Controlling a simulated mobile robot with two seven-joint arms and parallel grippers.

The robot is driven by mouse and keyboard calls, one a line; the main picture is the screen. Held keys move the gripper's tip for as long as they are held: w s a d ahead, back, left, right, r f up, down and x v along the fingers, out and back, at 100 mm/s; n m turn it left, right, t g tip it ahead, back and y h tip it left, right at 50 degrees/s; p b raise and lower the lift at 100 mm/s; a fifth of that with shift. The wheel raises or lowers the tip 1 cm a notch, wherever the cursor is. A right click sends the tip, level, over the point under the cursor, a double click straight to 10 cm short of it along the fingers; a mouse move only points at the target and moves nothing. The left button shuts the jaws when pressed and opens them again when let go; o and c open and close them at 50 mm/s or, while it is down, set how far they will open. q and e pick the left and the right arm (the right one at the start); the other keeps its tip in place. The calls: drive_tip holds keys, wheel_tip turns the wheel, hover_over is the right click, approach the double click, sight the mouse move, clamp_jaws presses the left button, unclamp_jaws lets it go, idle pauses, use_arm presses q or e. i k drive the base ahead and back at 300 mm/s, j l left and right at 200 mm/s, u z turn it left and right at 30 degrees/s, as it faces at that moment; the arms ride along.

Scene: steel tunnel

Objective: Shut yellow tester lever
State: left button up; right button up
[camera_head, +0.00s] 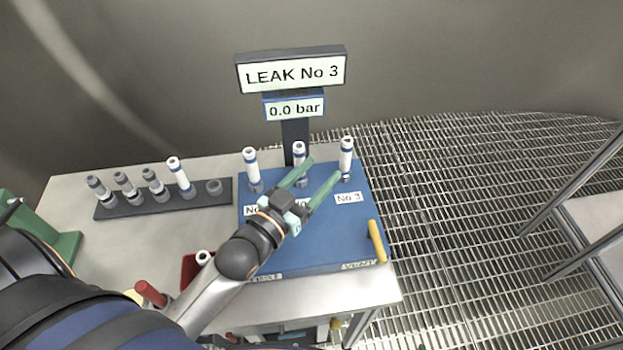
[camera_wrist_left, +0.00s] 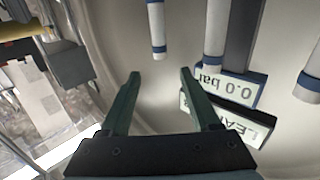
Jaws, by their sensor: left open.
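The blue tester box (camera_head: 310,245) stands on the bench with three white-and-blue cylinders upright along its back, at left (camera_head: 251,168), middle (camera_head: 299,152) and right (camera_head: 346,155). The yellow lever (camera_head: 376,240) is on the right side of the box's top, lying along the edge near a small label. My left gripper (camera_head: 325,167) is open and empty above the box, its green fingers pointing to the back, left of and apart from the lever. In the left wrist view the open fingers (camera_wrist_left: 160,74) have nothing between them. My right gripper is not in view.
A sign reading "LEAK No 3" (camera_head: 292,72) and a "0.0 bar" display (camera_head: 294,108) stand on a post behind the box. A dark rack (camera_head: 213,198) with several cylinders is at left. A red handle (camera_head: 150,293) is at front left. Floor grating lies right.

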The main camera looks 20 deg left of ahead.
sight(373, 234)
drive_tip(key=k, duration=1)
